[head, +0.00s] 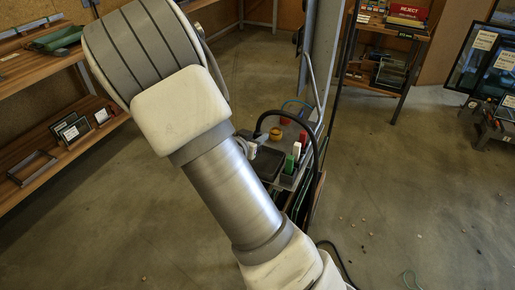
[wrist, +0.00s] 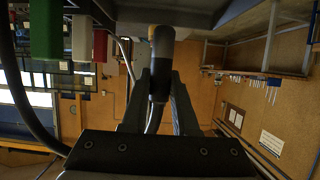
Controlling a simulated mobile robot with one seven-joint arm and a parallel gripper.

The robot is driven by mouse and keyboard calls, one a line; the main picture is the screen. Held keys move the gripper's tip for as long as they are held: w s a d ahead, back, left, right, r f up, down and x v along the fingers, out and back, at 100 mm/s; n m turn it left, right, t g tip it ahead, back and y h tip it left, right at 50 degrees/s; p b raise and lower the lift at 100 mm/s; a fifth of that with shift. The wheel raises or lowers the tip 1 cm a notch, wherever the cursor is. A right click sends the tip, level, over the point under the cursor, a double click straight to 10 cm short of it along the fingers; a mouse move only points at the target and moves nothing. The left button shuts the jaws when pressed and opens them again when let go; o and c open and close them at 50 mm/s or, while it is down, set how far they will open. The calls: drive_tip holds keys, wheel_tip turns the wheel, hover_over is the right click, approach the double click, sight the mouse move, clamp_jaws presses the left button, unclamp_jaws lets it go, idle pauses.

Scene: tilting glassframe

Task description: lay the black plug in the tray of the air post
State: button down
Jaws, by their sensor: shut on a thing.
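In the wrist view my gripper (wrist: 160,92) is shut on a dark, round-bodied piece, which I take to be the black plug (wrist: 161,62). Its far end has a tan or brass-coloured tip, and a pale line runs below it between the fingers. In the head view my arm crosses the middle, and my gripper and the plug are not visible. The air post stands behind the arm, with a grey tray-like top (head: 287,181) carrying green, white and red blocks. These blocks also show at the upper left of the wrist view. I cannot make out the tray's inside.
A black hose (head: 316,135) arches over the post; a dark hose (wrist: 22,100) also curves down the left of the wrist view. A dark box (head: 262,162) sits beside the blocks. Wooden shelves (head: 60,165) stand left, a reject rack (head: 390,60) back right. Floor at right is mostly open.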

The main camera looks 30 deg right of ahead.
drive_tip(key=shift+f+b, duration=0.75)
drive_tip(key=shift+f, duration=1.25)
drive_tip(key=shift+f, duration=0.3)
drive_tip(key=c, duration=0.7)
unclamp_jaws()
drive_tip(key=shift+r, duration=0.1)
